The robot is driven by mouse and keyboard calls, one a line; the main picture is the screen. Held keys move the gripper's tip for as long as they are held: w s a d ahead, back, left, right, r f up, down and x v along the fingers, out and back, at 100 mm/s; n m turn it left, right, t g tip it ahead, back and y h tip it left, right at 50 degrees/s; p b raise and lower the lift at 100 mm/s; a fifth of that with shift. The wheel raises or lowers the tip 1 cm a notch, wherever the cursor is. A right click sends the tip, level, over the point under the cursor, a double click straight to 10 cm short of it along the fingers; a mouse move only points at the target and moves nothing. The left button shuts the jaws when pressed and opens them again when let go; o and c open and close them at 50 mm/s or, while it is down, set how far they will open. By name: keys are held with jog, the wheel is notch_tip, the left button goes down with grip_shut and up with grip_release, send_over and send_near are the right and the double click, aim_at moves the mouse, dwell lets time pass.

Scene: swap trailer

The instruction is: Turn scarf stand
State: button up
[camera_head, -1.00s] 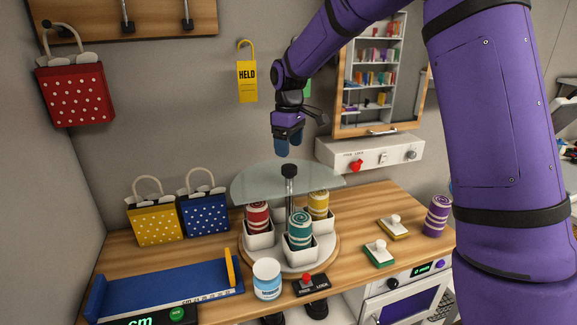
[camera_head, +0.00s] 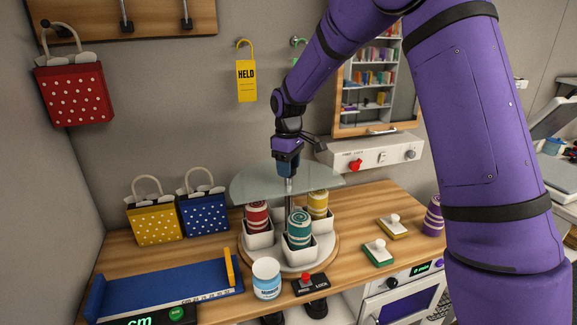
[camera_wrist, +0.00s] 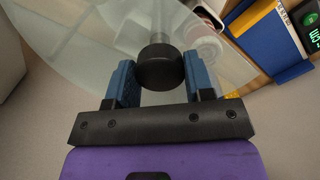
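The scarf stand (camera_head: 290,255) is a round turntable with white cups holding rolled scarves: red (camera_head: 257,216), teal (camera_head: 299,228) and yellow (camera_head: 318,204). In the wrist view the post's black knob (camera_wrist: 160,68) sits between my two blue fingers. My gripper (camera_head: 288,172) is lowered onto the knob from above. In the head view my gripper hides the knob.
A free/lock switch (camera_head: 310,284) and a white jar (camera_head: 267,278) stand in front of the stand. Yellow (camera_head: 153,222) and blue (camera_head: 204,213) bags stand to its left, behind a blue measuring tray (camera_head: 160,287). Green (camera_head: 378,252) and yellow stamps (camera_head: 393,228) lie at right.

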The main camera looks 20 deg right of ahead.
jog(key=c, duration=0.5)
